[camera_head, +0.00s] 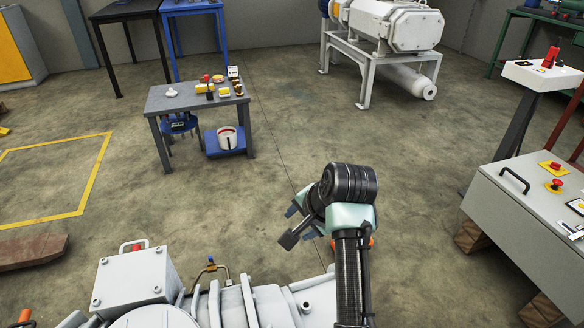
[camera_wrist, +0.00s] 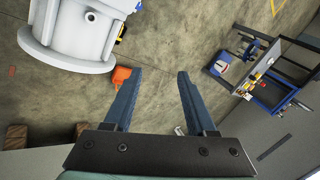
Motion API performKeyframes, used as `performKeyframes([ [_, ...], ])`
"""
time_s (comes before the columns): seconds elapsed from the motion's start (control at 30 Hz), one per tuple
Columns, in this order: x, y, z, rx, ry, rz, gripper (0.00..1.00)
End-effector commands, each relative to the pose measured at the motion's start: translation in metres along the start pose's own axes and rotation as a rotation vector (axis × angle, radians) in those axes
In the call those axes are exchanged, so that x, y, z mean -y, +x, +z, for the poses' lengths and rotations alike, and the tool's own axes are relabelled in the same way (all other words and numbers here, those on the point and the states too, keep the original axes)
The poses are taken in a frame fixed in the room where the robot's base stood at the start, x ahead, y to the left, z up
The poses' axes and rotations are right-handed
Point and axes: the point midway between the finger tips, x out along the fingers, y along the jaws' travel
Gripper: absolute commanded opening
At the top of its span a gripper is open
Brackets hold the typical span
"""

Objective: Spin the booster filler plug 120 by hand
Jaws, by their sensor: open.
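The light grey vacuum machine (camera_head: 180,310) fills the bottom of the head view, with a box-shaped housing, ribs and a small brass pipe fitting (camera_head: 211,264) on top. I cannot tell which part is the booster filler plug. The wrist view shows a pale cylindrical machine part (camera_wrist: 75,35) at upper left, with a small round fitting (camera_wrist: 90,17) on it, possibly a plug. My gripper (camera_wrist: 160,72) is open, with nothing between its two dark blue fingers. An orange part (camera_wrist: 120,77) shows beside the left finger. In the head view my gripper (camera_head: 298,222) is over the machine's right end, partly hidden by my wrist.
A grey control cabinet (camera_head: 510,215) with red buttons stands at the right. Another white machine (camera_head: 395,25) stands at the back. Open floor lies between them.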

Motion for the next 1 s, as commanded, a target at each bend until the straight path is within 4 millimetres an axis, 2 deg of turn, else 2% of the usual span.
performKeyframes([
  [0.2, 0.037, -0.024, -0.011, -0.124, -0.116, -0.111, 0.56],
  [0.5, 0.074, -0.059, -0.021, -0.275, -0.241, -0.223, 0.56],
  [0.7, 0.085, -0.071, -0.024, -0.326, -0.28, -0.257, 0.56],
  [1.0, 0.087, -0.074, -0.025, -0.336, -0.287, -0.263, 0.56],
])
